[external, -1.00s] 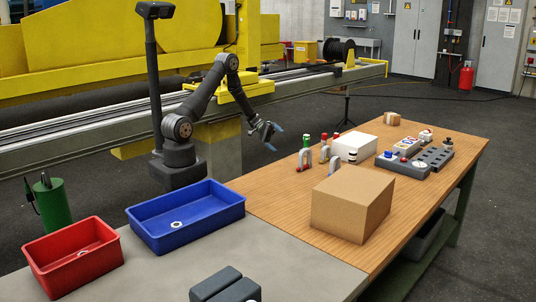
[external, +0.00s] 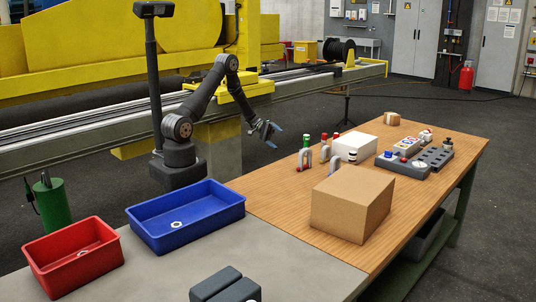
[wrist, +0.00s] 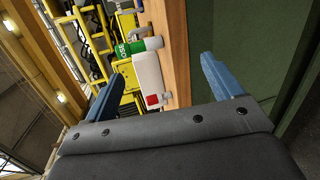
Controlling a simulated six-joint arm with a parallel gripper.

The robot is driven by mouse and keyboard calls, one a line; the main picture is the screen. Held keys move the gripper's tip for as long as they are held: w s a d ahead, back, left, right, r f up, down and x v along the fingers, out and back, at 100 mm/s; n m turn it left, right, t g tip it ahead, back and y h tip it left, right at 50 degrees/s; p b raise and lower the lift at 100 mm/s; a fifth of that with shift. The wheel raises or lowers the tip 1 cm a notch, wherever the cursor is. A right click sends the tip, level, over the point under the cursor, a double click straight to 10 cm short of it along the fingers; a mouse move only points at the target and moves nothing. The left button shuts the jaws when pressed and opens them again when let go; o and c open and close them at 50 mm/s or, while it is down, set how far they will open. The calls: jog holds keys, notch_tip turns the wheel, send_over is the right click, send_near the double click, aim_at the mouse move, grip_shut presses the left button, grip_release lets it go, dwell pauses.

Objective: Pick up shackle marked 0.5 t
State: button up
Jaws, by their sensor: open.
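My gripper (external: 274,137) hangs open and empty off the left edge of the table, to the left of the shackles. Its two blue fingers (wrist: 160,73) stand wide apart in the wrist view. No load marking is legible, so I cannot tell which shackle is marked 0.5 t.
A green-topped bottle (external: 307,141) and a white box (external: 354,147) stand close to the shackles. A large cardboard box (external: 352,201) stands in front. Grey trays (external: 413,161) lie farther right. A blue bin (external: 186,215) and a red bin (external: 73,256) stand at the left.

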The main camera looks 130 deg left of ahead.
jog(key=shift+c, duration=0.2)
jog(key=m+g+y, duration=0.1)
jog(key=m+g, duration=1.1)
jog(key=m, duration=0.6)
send_near(326, 146)
jog(key=shift+a+x, duration=0.15)
jog(key=shift+x, duration=2.9)
jog(key=shift+a+x, duration=0.15)
jog(key=shift+x, duration=2.85)
jog(key=c, duration=1.3)
jog(key=shift+o, duration=0.2)
